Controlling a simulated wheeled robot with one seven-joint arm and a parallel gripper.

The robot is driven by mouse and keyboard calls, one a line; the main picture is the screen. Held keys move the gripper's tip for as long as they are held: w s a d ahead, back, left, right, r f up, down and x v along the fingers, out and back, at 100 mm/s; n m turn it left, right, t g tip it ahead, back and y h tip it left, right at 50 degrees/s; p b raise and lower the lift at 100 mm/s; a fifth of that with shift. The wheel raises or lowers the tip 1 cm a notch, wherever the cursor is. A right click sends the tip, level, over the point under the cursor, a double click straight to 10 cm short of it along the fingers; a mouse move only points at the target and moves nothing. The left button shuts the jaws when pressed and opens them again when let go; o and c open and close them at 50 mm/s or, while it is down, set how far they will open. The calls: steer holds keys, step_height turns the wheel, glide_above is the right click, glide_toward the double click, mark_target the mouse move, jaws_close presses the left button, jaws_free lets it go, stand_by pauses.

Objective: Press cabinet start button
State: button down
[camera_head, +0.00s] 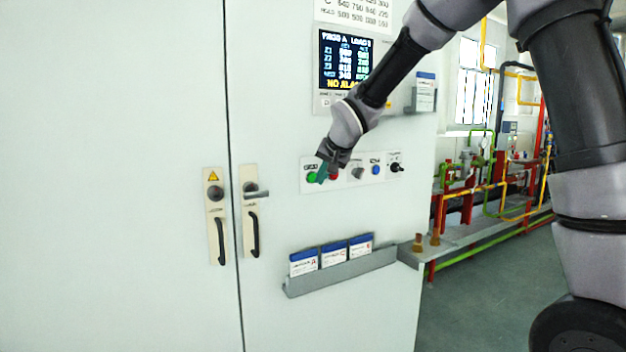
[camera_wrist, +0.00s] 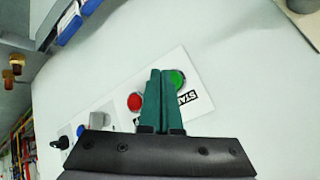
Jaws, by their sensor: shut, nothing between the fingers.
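The green start button (camera_head: 312,177) is at the left end of a white control panel (camera_head: 345,180) on the cabinet's right door. In the wrist view the green button (camera_wrist: 177,79) shows beside the fingertips, partly covered by them, next to a "START" label (camera_wrist: 188,98). The red button (camera_wrist: 135,102) lies on the other side of the fingers. My gripper (camera_wrist: 160,73) has teal fingers, shut together and empty, pointing at the panel between the two buttons. In the head view my gripper (camera_head: 323,176) overlaps the edge of the green button. I cannot tell whether the fingertips touch it.
A grey knob (camera_head: 357,173), a blue button (camera_head: 376,170) and a black switch (camera_head: 396,167) continue the panel rightward. Door handles (camera_head: 220,240) protrude at left. A card rack (camera_head: 340,272) juts out below, and a display (camera_head: 345,62) sits above.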

stand_by(0.6)
steer(key=shift+w+a, duration=0.25)
steer(key=shift+w, duration=0.1)
steer(key=shift+w+a, duration=0.3)
steer(key=shift+w, duration=0.1)
stand_by(0.6)
steer(key=shift+s+d, duration=0.1)
stand_by(0.4)
steer(key=shift+s+d, duration=0.45)
steer(key=shift+s, duration=0.2)
steer(key=shift+s, duration=0.1)
steer(key=shift+s+d, duration=0.7)
steer(key=shift+s, duration=0.3)
steer(key=shift+s+d, duration=0.7)
steer(key=shift+s, duration=0.3)
